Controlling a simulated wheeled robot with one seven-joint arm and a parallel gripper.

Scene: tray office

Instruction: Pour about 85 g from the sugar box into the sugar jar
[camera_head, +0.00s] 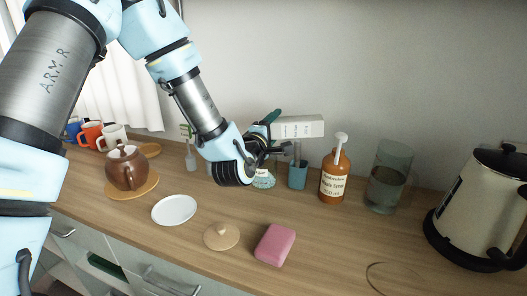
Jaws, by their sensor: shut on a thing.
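My gripper (279,147) is above the back of the counter, shut on a white box with faint print, the sugar box (301,126). The box is on its side, roughly level, raised off the counter. Its opening and any pouring cannot be made out. A small pale-green jar with a label, apparently the sugar jar (264,182), stands just below my gripper. My wrist hides part of it, so its mouth and contents are hidden. A round tan lid with a knob (222,236) lies on the counter in front.
Behind and right stand a blue-grey cup (298,176), an amber pump bottle (334,178), a glass vessel (388,180) and a kettle (483,205). A pink block (275,245) and white plate (174,210) lie in front; a brown teapot (126,169) and mugs (91,135) stand left.

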